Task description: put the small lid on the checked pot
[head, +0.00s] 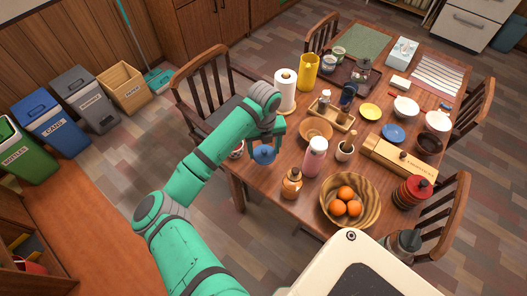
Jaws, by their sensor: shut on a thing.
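My gripper (266,141) is shut on a small round blue lid (264,155), held near the left edge of the table. A small pale and reddish vessel (237,150) shows beside my arm at the table's left edge. It is mostly hidden, and I cannot tell for sure whether it is the checked pot. The lid is apart from it in the picture, to its right. A red, dark-banded container (412,194) with its own red top stands at the table's right side.
On the table (262,196) near my gripper stand a pink bottle (315,160), an amber bottle (291,186), a brown bowl (316,130) and a paper towel roll (285,92). A wooden bowl of oranges (335,221) is at the near edge. A chair (205,85) stands left.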

